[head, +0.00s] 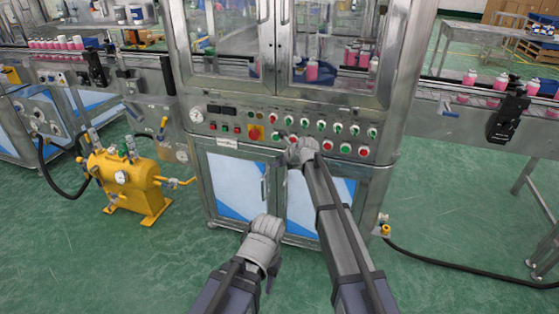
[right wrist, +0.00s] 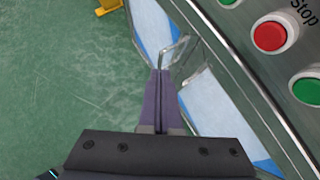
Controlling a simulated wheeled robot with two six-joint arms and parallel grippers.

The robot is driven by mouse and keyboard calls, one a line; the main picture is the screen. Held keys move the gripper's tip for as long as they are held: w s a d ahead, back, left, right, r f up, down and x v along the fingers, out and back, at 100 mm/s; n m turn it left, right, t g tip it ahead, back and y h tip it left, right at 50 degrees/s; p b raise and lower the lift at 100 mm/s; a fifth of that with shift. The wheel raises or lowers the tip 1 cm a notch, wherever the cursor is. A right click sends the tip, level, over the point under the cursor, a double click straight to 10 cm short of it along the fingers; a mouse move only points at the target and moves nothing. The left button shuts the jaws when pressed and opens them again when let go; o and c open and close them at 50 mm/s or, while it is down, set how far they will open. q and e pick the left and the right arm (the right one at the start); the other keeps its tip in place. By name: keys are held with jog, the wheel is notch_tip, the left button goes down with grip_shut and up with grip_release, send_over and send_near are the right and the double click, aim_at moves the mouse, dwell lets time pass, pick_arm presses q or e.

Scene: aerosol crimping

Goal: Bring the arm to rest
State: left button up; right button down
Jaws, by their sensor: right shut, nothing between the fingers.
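My right gripper (head: 296,149) is in front of the control panel (head: 230,119) of the crimping machine, close to its lower row of buttons. In the right wrist view its two fingers (right wrist: 160,75) lie together with nothing between them. They point past the panel toward a cabinet door handle (right wrist: 173,52). A red button (right wrist: 269,36) and a green button (right wrist: 307,88) sit to their right, apart from the fingers. My left gripper (head: 264,228) is low in front of the cabinet doors (head: 240,183); its fingers are too unclear to tell open from shut.
A yellow pressure tank (head: 123,180) stands on the floor left of the machine. Conveyors with pink cans (head: 502,82) run out on both sides. A black hose (head: 450,262) lies on the floor at right. The green floor (head: 440,215) is otherwise mostly clear.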

jog(key=s+d+f+n+g+h, duration=0.2)
jog(key=s+d+n, duration=0.5)
jog(key=s+n, duration=0.45)
jog(key=s+d+f+n+g+h, duration=0.2)
jog(key=s+d+n, duration=0.5)
jog(key=s, duration=0.8)
jog(key=s+d+f+n+g+h, duration=0.1)
jog(key=s+d+f+n+g, duration=0.1)
jog(key=s+d+n, duration=0.7)
jog(key=s+a+r+n+p, duration=0.2)
jog(key=s+a+r+p, duration=0.2)
jog(key=a+r+p, duration=0.3)
jog(key=s+a+r+n+g+h+p, duration=0.1)
jog(key=s+a+r+n+p, duration=0.2)
jog(key=r+p, duration=0.9)
jog(key=s+a, duration=0.2)
jog(key=a, duration=0.2)
jog(key=shift+s+h, duration=0.15)
jog(key=shift+h, duration=0.15)
jog(key=shift+a, duration=0.1)
